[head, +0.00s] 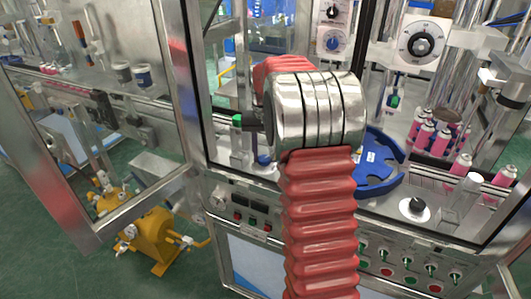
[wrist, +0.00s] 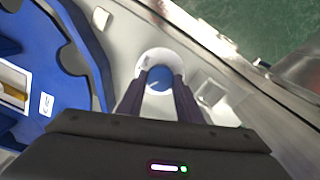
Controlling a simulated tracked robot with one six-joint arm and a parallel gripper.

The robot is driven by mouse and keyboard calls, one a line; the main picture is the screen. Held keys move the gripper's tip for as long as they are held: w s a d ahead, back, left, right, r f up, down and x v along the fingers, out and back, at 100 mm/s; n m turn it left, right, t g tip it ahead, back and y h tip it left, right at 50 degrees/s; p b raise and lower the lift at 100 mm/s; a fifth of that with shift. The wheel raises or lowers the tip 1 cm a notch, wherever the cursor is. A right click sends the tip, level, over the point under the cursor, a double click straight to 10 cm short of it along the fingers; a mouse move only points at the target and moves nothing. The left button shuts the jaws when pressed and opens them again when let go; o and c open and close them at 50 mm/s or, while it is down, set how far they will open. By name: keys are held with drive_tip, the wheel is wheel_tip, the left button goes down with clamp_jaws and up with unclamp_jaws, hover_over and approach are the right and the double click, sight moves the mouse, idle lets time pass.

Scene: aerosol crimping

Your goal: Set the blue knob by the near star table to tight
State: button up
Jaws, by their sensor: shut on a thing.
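The blue knob (wrist: 158,84) sits on a round white dial (wrist: 157,53) on the steel deck in the wrist view. My gripper (wrist: 159,76) has its two dark fingers on either side of the knob, shut on it. The dial's marks and the knob's pointer are too unclear to read. The near star table is a blue notched wheel (wrist: 62,95) at the left of the wrist view. It also shows in the head view (head: 378,172), partly behind my arm. My arm hides most of my gripper and the knob in the head view.
Another dial with a black knob (head: 414,207) stands to the right on the deck. Pink cans (head: 432,138) stand behind it. A dial with a black knob (head: 420,45) is mounted higher up. An open framed door (head: 110,140) stands at left, above a yellow pump (head: 152,240).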

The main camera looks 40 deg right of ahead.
sight(263, 157)
drive_tip(key=shift+w+r+m, duration=0.1)
drive_tip(key=shift+w+m, duration=0.05)
drive_tip(key=shift+m, duration=1.55)
drive_tip(key=shift+a, duration=0.1)
drive_tip(key=o, duration=1)
drive_tip(key=shift+o, duration=0.2)
wheel_tip(263, 157, up, 14)
drive_tip(key=shift+f, duration=0.2)
